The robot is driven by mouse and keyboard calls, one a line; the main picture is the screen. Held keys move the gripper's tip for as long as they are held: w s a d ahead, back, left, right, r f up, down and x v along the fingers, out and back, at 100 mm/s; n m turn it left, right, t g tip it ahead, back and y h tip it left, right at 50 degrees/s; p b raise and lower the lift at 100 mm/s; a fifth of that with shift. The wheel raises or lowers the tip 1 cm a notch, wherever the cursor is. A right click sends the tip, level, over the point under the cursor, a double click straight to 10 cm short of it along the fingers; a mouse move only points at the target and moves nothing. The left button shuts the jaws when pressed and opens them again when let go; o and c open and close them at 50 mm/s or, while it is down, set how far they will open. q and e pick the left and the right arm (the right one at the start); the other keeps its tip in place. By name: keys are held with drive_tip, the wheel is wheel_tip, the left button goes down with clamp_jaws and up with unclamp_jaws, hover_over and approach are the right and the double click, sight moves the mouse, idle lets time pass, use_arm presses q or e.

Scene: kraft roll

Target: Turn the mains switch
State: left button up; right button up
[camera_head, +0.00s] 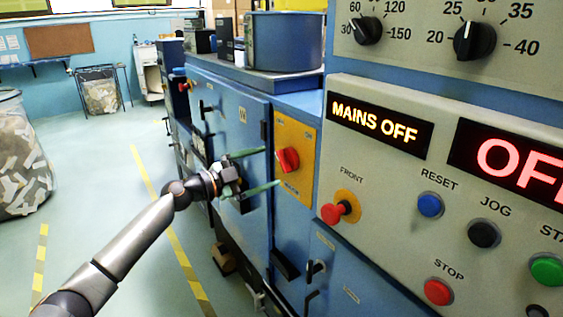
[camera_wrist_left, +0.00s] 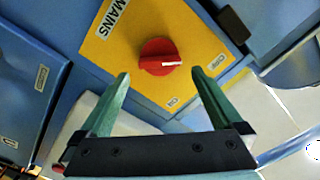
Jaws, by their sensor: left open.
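The mains switch (camera_head: 288,160) is a red rotary knob on a yellow plate (camera_head: 306,138) on the blue cabinet. In the left wrist view the red knob (camera_wrist_left: 160,57) sits on the yellow plate (camera_wrist_left: 100,50), which reads "MAINS". My left gripper (camera_head: 262,170) is open, with its green fingers pointing at the plate. In the left wrist view its fingertips (camera_wrist_left: 160,73) lie to either side of the knob's lower part, with nothing between them. The gripper appears apart from the knob. A lit display (camera_head: 380,125) reads "MAINS OFF". My right gripper is not in view.
A grey control panel (camera_head: 400,180) at the right carries a red front button (camera_head: 334,213), a blue reset button (camera_head: 430,205) and other buttons. A blue cabinet door (camera_head: 230,110) lies behind my gripper. The floor (camera_head: 110,200) at the left is open, with yellow stripes.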

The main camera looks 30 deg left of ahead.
sight(280, 162)
use_arm(q)
drive_tip(key=shift+x, duration=2.9)
drive_tip(key=shift+s, duration=0.1)
drive_tip(key=c, duration=1.2)
